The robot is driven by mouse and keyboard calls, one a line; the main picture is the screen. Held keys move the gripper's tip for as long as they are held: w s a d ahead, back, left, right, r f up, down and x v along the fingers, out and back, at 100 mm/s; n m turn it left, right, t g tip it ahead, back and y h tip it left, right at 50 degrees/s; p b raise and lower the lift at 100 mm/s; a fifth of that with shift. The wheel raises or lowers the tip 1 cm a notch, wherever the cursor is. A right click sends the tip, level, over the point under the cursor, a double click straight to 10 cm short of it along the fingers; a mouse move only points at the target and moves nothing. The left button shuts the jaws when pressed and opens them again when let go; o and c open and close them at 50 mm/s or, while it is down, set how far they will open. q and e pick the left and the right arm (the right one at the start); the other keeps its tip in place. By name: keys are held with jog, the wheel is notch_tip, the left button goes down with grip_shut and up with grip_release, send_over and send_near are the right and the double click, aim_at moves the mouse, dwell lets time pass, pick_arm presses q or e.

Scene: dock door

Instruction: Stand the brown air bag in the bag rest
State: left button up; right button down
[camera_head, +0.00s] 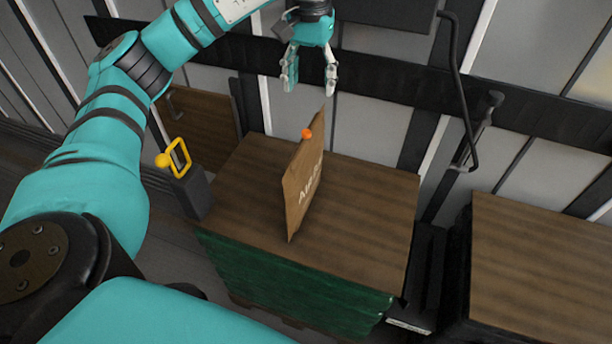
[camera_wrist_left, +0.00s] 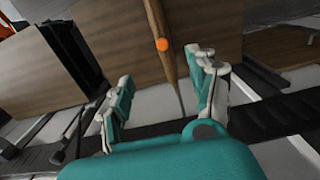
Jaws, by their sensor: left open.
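The brown air bag (camera_head: 296,195) stands upright, seen nearly edge-on, over the wooden top (camera_head: 245,195) of a green-sided stack in the head view. It has pale lettering and an orange knob (camera_head: 306,134) near its upper edge. My left gripper (camera_head: 310,86) is open and empty, just above and behind the bag's top corner. In the left wrist view the bag (camera_wrist_left: 157,22) shows as a thin brown strip with its orange knob (camera_wrist_left: 162,45), between and beyond the open fingers (camera_wrist_left: 164,72). I cannot make out a separate bag rest or what holds the bag up. My right gripper is out of view.
A dark box with a yellow handle (camera_head: 180,156) stands left of the stack. Another wooden-topped stack (camera_head: 540,265) is at the right. A black bent bar (camera_head: 460,85) and a dark rail run along the ribbed wall behind. The wooden top around the bag is clear.

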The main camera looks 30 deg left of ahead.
aim_at(306, 132)
pick_arm(q)
notch_tip(306, 132, down, 9)
jog(key=shift+r+p, duration=0.1)
jog(key=shift+p, duration=0.65)
jog(key=f, duration=0.1)
jog(key=f+p, duration=0.1)
jog(key=f, duration=0.1)
jog(key=f+p, duration=0.1)
jog(key=shift+s+a+f, duration=0.25)
jog(key=shift+s+f, duration=0.1)
jog(key=shift+s, duration=0.05)
jog(key=shift+f, duration=0.45)
jog(key=shift+w, duration=0.1)
jog(key=shift+c, duration=0.3)
grip_shut()
jog(key=shift+r, duration=0.1)
